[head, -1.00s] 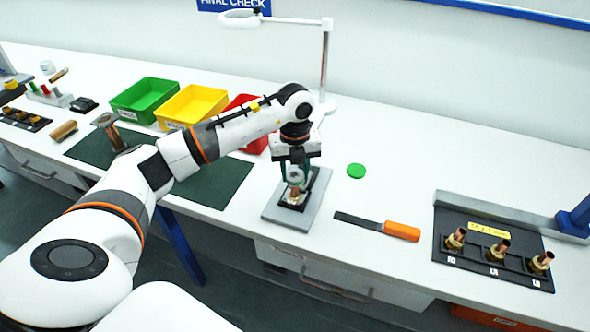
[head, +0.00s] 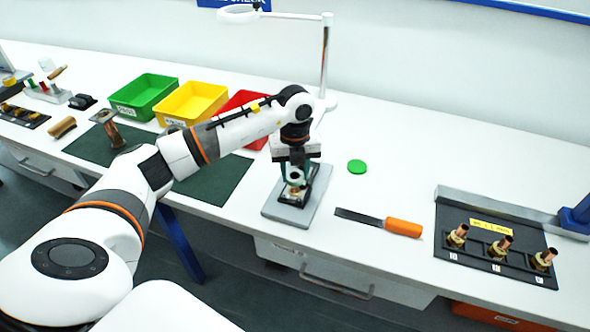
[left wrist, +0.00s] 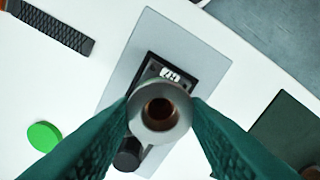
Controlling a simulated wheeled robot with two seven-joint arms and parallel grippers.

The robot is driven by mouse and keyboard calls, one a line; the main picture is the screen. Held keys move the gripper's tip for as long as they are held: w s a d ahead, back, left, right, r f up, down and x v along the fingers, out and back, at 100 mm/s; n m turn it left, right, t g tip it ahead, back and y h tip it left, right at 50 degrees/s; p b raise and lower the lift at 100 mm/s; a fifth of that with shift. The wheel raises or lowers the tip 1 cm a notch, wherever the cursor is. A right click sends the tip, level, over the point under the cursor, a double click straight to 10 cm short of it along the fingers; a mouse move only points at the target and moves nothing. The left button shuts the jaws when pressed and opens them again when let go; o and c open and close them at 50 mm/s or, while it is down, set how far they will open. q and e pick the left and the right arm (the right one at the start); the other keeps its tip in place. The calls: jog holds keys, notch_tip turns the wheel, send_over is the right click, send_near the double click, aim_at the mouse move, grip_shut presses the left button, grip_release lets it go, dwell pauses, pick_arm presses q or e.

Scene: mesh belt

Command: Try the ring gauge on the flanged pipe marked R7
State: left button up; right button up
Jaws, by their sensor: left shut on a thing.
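My left gripper (head: 296,178) is shut on the grey ring gauge (left wrist: 147,124), above a black fixture on a grey plate (head: 276,211). A copper and brass pipe (head: 294,190) stands in that fixture, directly below the ring in the head view. In the left wrist view, the copper pipe end (left wrist: 160,112) shows within the ring's hole. I cannot tell whether the ring is around the pipe or just above it. A white label (left wrist: 172,74) on the fixture is partly hidden and hard to read. My right gripper is out of view.
A file with an orange handle (head: 403,227) and a green disc (head: 357,166) lie to the right. A black rack (head: 452,212) holds three flanged pipes. Green (head: 145,84), yellow (head: 205,92) and red bins stand behind my arm, near a lamp post (head: 324,60).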

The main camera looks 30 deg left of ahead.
pick_arm(q)
jog(key=shift+f+b, duration=0.65)
jog(key=shift+f, duration=0.3)
jog(key=shift+r, duration=0.1)
dwell(0.6)
jog(key=shift+r+p, duration=1.15)
jog(key=shift+r, duration=0.35)
jog(key=shift+r, duration=0.2)
notch_tip(320, 180, up, 6)
jog(key=p, duration=0.4)
jog(key=shift+f, duration=0.1)
